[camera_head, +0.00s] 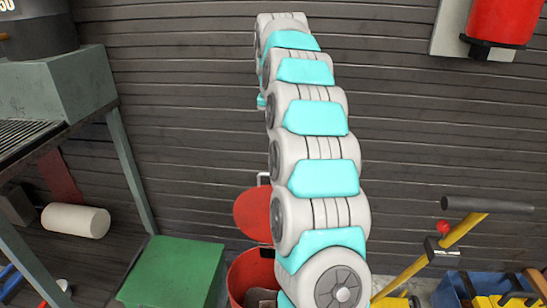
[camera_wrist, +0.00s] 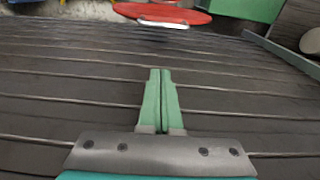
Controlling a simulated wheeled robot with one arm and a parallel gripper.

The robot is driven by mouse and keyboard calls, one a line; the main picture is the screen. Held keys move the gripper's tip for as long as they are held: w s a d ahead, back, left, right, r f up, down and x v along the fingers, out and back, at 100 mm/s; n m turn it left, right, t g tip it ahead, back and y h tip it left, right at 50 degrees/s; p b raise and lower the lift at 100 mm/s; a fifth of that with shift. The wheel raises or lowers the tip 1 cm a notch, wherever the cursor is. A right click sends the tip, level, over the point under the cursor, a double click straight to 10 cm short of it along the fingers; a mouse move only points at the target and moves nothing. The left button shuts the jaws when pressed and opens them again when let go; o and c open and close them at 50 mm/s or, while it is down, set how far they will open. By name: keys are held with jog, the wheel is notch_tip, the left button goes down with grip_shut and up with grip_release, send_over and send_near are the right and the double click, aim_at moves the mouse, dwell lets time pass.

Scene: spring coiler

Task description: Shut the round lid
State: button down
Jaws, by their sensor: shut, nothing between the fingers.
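The round red lid (camera_head: 252,213) stands tilted open at the back of a red bin (camera_head: 243,268), partly hidden behind my arm. Something grey lies inside the bin. In the wrist view the lid (camera_wrist: 165,12) shows at the top edge, with a pale handle (camera_wrist: 163,23) along its rim. My gripper (camera_wrist: 160,72) has its two green fingers together and empty, in front of the dark slatted wall. The fingers are apart from the lid. In the head view my arm reaches up past the lid, and its fingers cannot be made out.
A green box (camera_head: 175,272) stands left of the bin, also in the wrist view (camera_wrist: 245,8). A metal workbench (camera_head: 75,85) is at the left. A yellow pole with a black handle (camera_head: 465,230) and a blue crate (camera_head: 455,290) are at the right. The slatted wall is close behind.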

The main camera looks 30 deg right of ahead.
notch_tip(320, 180, down, 9)
jog(key=s+a+p, duration=0.1)
jog(key=s, duration=0.1)
jog(key=shift+r, duration=0.15)
dwell(0.6)
jog(key=shift+s+a, duration=0.1)
